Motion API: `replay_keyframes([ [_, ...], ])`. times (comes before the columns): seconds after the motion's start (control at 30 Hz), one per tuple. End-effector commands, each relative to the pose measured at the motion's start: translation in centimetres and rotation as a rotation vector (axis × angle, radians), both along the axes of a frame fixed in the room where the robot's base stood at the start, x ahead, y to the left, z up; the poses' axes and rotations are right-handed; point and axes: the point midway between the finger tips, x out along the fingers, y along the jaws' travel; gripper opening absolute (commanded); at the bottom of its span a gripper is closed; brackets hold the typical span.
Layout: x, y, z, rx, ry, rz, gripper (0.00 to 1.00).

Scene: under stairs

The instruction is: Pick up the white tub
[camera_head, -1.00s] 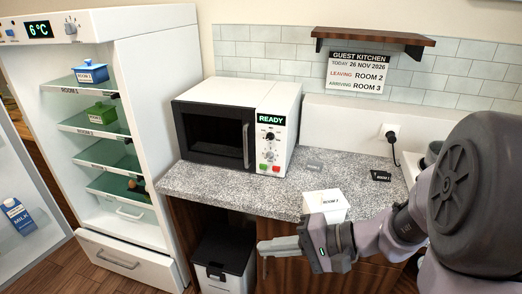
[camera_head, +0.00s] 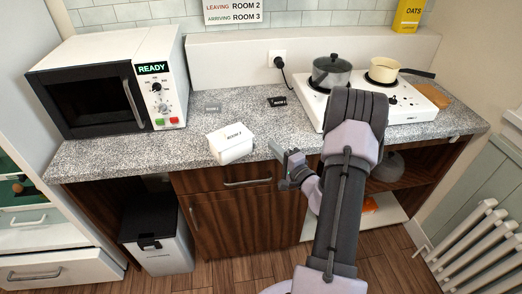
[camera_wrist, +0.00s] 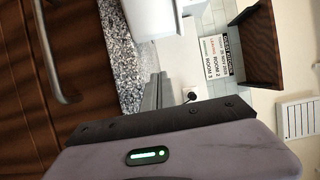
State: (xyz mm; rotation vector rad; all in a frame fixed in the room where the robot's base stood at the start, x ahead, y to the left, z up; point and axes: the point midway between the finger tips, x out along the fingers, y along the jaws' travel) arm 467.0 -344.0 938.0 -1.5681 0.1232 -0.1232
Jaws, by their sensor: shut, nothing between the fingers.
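The white tub (camera_head: 231,145), a boxy container with a dark room label on its lid, sits at the front edge of the granite counter (camera_head: 190,152). My gripper (camera_head: 276,149) is just right of the tub at about the counter's front edge, apart from it. Its fingers are shut together and empty. In the wrist view the closed fingers (camera_wrist: 158,91) point past the counter edge toward the back wall. A white shape at the top of that view may be the tub; I cannot tell.
A microwave (camera_head: 115,80) stands left of the tub. Two small label plates, one grey (camera_head: 212,107) and one black (camera_head: 277,101), lie behind it. A hob (camera_head: 400,100) with a dark pot (camera_head: 332,70) and a cream pan (camera_head: 384,69) is on the right. A bin (camera_head: 158,240) stands below.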

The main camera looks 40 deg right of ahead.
Motion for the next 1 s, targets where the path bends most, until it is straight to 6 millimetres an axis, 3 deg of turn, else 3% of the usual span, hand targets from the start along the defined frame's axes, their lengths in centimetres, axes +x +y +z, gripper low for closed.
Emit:
replay_keyframes([
  [0.07,1.4,0.2,-0.1,0.001,-0.001,0.004,0.00],
  [0.3,2.5,3.2,-0.1,0.001,0.000,0.003,0.00],
  [0.73,2.7,3.7,0.0,0.001,0.000,0.002,0.00],
  [1.0,3.4,5.6,0.0,0.001,0.000,0.002,0.00],
])
